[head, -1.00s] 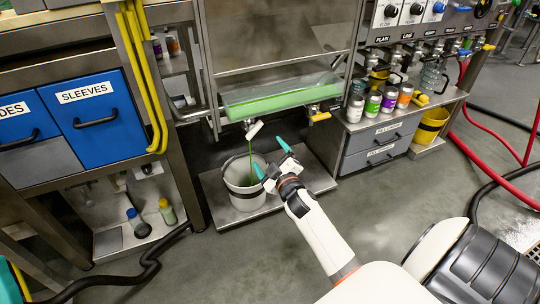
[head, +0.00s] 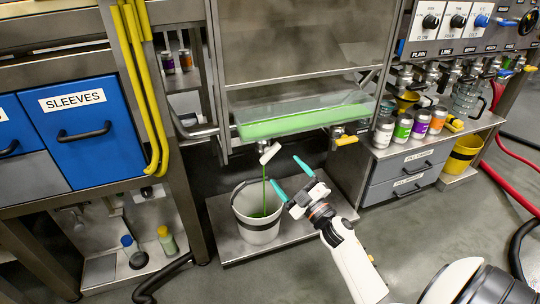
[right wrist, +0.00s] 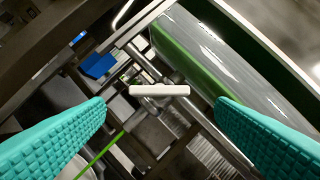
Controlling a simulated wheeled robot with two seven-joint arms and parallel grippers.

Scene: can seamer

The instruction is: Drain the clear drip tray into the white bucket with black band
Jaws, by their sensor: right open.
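The clear drip tray (head: 300,118) holds green liquid under the steel machine. A white valve handle (head: 270,153) sits below its left end, and it also shows between my fingers in the right wrist view (right wrist: 159,90). A thin green stream falls from the valve into the white bucket with black band (head: 257,222), where some green liquid shows. My right gripper (head: 290,177) is open and empty, just right of the handle and above the bucket's right rim. Its teal fingers (right wrist: 158,130) point toward the handle without touching it. My left gripper is not in view.
The bucket stands on a low steel shelf (head: 285,228). A second valve with a yellow handle (head: 346,140) is right of the white one. Cans (head: 402,130) stand on the right counter above grey drawers. A yellow bucket (head: 462,155) is farther right. Blue drawers (head: 92,120) are at left.

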